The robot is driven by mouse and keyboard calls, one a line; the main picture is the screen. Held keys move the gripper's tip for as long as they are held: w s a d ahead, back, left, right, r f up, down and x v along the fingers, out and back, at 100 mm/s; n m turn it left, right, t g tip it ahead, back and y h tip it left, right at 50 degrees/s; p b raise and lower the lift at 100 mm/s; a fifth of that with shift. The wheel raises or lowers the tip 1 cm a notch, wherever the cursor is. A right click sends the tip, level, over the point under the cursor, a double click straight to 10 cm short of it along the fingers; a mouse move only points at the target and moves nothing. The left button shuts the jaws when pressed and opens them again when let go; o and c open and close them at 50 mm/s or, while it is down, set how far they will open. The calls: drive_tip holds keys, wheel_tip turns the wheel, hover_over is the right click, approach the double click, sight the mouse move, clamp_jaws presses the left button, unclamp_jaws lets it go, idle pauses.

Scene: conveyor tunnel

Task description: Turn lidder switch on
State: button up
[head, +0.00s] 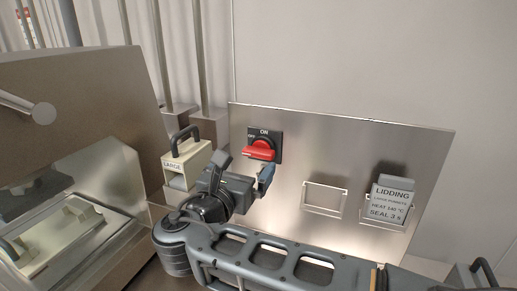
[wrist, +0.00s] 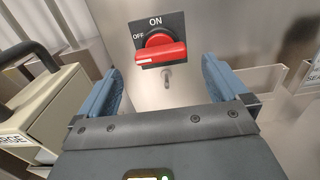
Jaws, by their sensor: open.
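The lidder switch is a red rotary handle (head: 259,151) on a black plate (head: 278,142) marked ON at the top and OFF at the left. The plate sits on an upright metal panel. In the wrist view the red handle (wrist: 161,55) lies nearly level, its white-marked end to the left, toward OFF. My gripper (head: 243,170) is just below the switch. In the wrist view its blue fingers (wrist: 162,84) are spread wide and empty, with the handle ahead, between and above them. I see no contact with the handle.
A cream block labelled LARGE (head: 187,164) with a dark handle stands close left of my gripper. An empty wire holder (head: 324,198) and a LIDDING card (head: 391,201) are on the metal panel (head: 350,145) at right. A metal machine (head: 85,90) fills the left side.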

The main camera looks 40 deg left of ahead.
sight(256, 155)
drive_tip(key=shift+x, duration=3.85)
drive_tip(key=shift+c, duration=0.3)
drive_tip(key=c, duration=0.8)
